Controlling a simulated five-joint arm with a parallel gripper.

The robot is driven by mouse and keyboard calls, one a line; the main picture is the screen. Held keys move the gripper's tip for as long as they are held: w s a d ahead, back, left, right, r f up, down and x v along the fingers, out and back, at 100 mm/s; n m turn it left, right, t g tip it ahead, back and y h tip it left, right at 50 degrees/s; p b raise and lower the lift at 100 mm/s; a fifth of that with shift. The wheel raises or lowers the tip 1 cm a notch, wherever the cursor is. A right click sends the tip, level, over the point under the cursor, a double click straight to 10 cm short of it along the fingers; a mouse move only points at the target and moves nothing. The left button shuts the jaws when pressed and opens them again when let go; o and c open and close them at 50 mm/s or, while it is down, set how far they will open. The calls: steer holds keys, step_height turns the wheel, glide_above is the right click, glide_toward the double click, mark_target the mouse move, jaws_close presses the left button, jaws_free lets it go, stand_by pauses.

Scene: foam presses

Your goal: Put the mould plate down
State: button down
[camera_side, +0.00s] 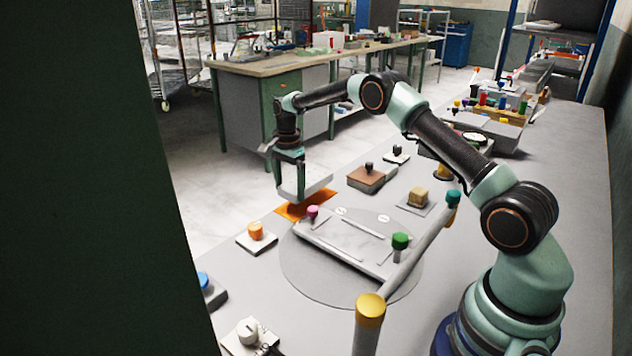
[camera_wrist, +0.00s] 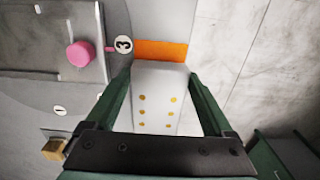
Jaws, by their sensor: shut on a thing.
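My gripper (camera_side: 289,190) is shut on the mould plate (camera_side: 314,184), a pale grey-white block. In the wrist view the plate (camera_wrist: 158,82) lies between the two green fingers and shows two rows of small yellow dots. The plate is over an orange patch (camera_side: 296,212) at the far edge of the grey table. The patch also shows beyond the plate in the wrist view (camera_wrist: 160,48). I cannot tell whether the plate's underside touches the patch or is just above it.
A round grey turntable (camera_side: 300,270) bears a flat fixture with a pink knob (camera_side: 312,212) and a green knob (camera_side: 400,241). A block with an orange knob (camera_side: 256,230) and a brown block (camera_side: 366,180) stand nearby. The table's edge lies close behind the patch.

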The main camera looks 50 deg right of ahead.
mark_target(290, 198)
steer(key=shift+f, duration=1.9)
steer(key=shift+f, duration=0.1)
jaws_free()
steer(key=shift+f, duration=0.1)
